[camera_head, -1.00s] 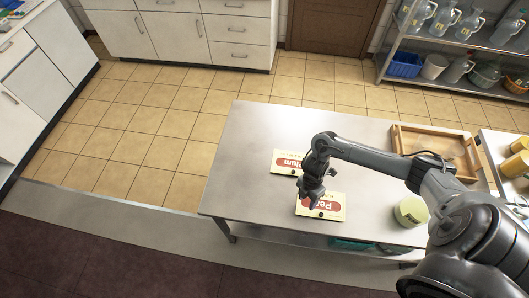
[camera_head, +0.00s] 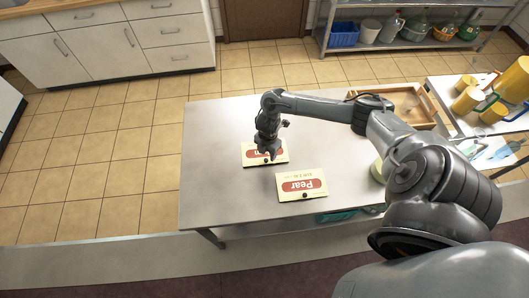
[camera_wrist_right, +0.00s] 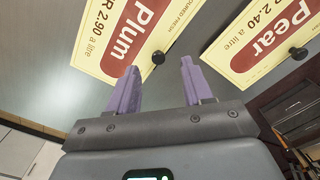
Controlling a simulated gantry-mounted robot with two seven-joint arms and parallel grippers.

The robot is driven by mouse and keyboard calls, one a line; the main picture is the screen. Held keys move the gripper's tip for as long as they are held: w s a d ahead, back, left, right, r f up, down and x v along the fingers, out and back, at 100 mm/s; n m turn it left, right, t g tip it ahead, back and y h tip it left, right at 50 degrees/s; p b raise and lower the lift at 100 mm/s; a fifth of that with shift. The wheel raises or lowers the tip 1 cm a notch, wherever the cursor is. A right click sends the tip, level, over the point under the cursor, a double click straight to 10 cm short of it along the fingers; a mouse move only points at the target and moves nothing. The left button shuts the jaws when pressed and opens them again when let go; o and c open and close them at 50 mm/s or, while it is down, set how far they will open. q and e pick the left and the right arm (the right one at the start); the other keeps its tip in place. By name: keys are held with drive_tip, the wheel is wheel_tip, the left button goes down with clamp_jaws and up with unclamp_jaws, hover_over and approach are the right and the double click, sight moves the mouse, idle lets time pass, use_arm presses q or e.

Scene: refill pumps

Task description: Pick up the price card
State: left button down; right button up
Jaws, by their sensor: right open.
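Two cream price cards with red labels lie on the metal table (camera_head: 215,190). The Plum card (camera_head: 281,158) is the farther one and my right gripper (camera_head: 271,153) partly covers it in the head view. The Pear card (camera_head: 302,186) lies nearer and to the right, fully visible. In the right wrist view the Plum card (camera_wrist_right: 122,35) is at upper left and the Pear card (camera_wrist_right: 262,40) at upper right, each with a small black knob at its edge. My right gripper (camera_wrist_right: 160,75) is open, its purple fingers apart and empty, apparently above the table near the Plum card. My left gripper is not in view.
A wooden tray (camera_head: 428,101) stands at the table's far right, and a pale green container (camera_head: 377,171) is partly hidden behind my arm. A side table at right holds yellow jugs (camera_head: 467,100). The left part of the table is clear.

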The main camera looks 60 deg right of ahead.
sight(266, 159)
wheel_tip(266, 159, down, 4)
drive_tip(key=shift+w+a+r, duration=0.1)
drive_tip(key=shift+w+a, duration=0.05)
drive_tip(key=shift+f, duration=0.75)
clamp_jaws()
drive_tip(key=shift+r, duration=0.1)
